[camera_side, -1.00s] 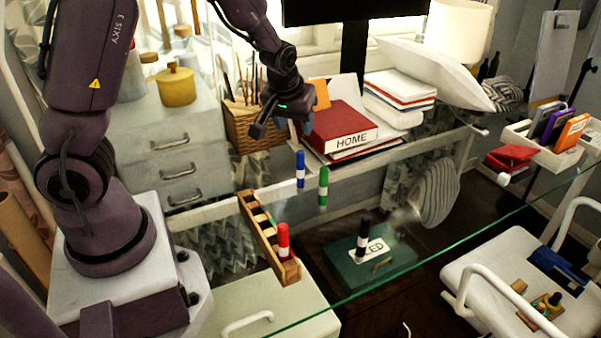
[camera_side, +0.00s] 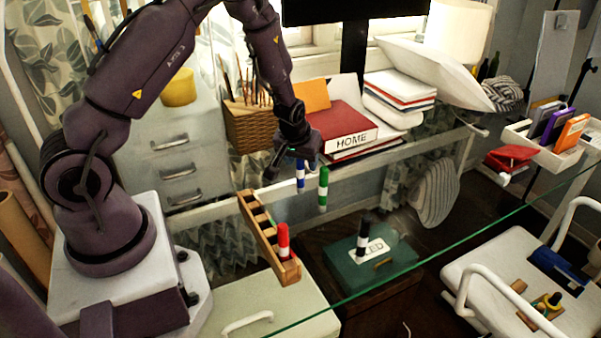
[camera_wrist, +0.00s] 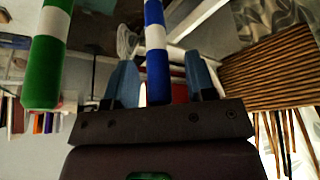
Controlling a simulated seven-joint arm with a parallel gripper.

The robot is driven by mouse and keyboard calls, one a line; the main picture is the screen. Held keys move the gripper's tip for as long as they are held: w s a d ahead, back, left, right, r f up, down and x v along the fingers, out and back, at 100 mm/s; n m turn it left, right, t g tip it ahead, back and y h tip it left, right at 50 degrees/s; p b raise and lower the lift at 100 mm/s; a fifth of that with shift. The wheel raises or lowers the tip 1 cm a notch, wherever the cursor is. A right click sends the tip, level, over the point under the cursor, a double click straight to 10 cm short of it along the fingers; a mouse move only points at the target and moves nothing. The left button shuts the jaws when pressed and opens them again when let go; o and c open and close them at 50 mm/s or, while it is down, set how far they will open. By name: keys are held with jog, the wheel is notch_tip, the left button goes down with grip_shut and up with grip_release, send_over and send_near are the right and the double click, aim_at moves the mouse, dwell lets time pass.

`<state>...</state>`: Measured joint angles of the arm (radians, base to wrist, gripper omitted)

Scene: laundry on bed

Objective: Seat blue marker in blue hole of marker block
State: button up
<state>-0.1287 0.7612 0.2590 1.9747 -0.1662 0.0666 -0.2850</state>
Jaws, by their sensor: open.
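The blue marker (camera_side: 300,174) stands upright on the glass table, with a white band around its middle. My gripper (camera_side: 292,168) is down at it. In the wrist view the open fingers of my gripper (camera_wrist: 162,85) are on either side of the blue marker (camera_wrist: 155,50), with gaps between. The wooden marker block (camera_side: 262,228) lies to the left and nearer, with a row of holes. A red marker (camera_side: 284,240) stands in its near end. The colours of the other holes are too small to tell.
A green marker (camera_side: 323,186) stands close to the right of the blue one; it looms in the wrist view (camera_wrist: 45,60). A black marker (camera_side: 364,234) stands further right. A wicker basket (camera_side: 248,125) and red book (camera_side: 340,127) are behind.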

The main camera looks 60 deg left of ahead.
grip_shut()
jog(key=shift+r, duration=0.1)
jog(key=shift+r, duration=0.6)
jog(key=s+d+r, duration=0.2)
jog(key=s+r, duration=0.3)
jog(key=s, duration=0.1)
jog(key=s+d+r, duration=0.3)
jog(key=s+r, duration=0.3)
jog(key=shift+s+d+r, duration=0.25)
jog(key=shift+s+r, duration=0.05)
jog(key=shift+s, duration=0.1)
